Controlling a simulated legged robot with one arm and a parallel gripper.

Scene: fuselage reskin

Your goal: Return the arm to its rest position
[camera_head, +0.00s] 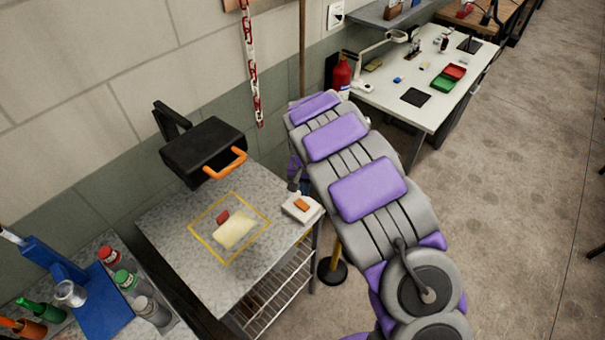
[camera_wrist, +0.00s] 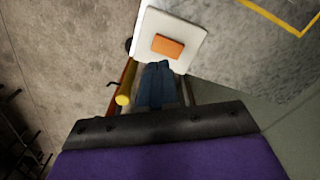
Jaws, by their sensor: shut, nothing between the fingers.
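My arm, purple and grey, reaches up from the bottom right of the head view, over the floor beside the granite-topped table (camera_head: 165,215). In the wrist view my gripper (camera_wrist: 158,68) shows as two blue fingers, shut together with nothing between them. The fingertips appear just below a white block with an orange top piece (camera_wrist: 170,46); I cannot tell whether they touch it. In the head view that white block (camera_head: 301,216) sits at the table's right corner, beside my arm. My gripper is mostly hidden behind the arm there.
A black box with an orange handle (camera_head: 200,150) stands at the table's back. A yellow square outline (camera_head: 207,248) surrounds a pale block and a red piece. Bottles stand lower left. A white workbench (camera_head: 432,75) and red extinguisher (camera_head: 341,74) are behind. The floor at right is clear.

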